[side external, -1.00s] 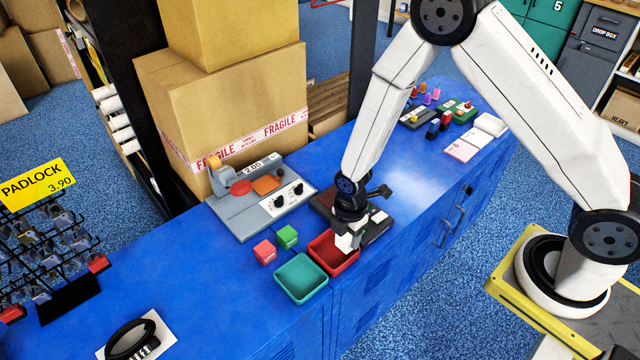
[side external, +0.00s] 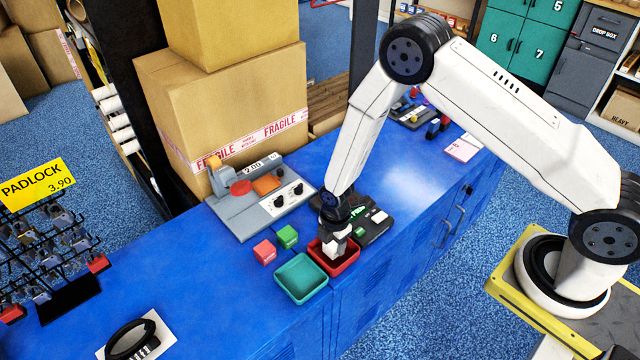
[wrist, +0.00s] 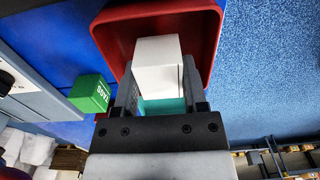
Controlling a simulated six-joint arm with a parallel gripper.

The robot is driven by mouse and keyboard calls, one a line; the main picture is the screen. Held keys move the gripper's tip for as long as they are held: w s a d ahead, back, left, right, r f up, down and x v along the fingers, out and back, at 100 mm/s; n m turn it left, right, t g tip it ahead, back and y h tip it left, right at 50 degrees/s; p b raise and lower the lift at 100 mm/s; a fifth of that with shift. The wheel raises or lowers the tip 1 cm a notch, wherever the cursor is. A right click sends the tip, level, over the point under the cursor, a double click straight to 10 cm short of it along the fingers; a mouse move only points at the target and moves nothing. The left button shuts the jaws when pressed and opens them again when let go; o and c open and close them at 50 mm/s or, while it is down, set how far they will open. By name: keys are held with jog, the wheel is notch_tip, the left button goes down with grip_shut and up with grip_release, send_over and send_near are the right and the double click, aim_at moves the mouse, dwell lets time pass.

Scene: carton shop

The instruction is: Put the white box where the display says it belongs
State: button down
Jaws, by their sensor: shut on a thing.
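My gripper (side external: 335,244) is shut on the white box (wrist: 158,62), which shows clearly between its fingers in the wrist view. In the side view the box is small and partly hidden by my fingers. My gripper points down over the red tray (side external: 353,262); the box is over or within its opening, and I cannot tell whether it touches the floor. The red tray's wall also shows in the wrist view (wrist: 212,35). A teal tray (side external: 301,294) stands empty beside it. A dark unit (side external: 378,228) behind my gripper has a small screen with green writing, too small to read.
A green block (side external: 287,236) and a red block (side external: 264,251) stand left of the trays. A grey scale-like machine (side external: 262,200) stands behind them. Large cartons (side external: 220,95) rise at the back.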

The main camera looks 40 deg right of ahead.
jog(key=shift+f, duration=0.7)
jog(key=shift+f, duration=0.1)
jog(key=shift+c, duration=0.7)
grip_release()
notch_tip(320, 180, up, 12)
dwell(0.7)
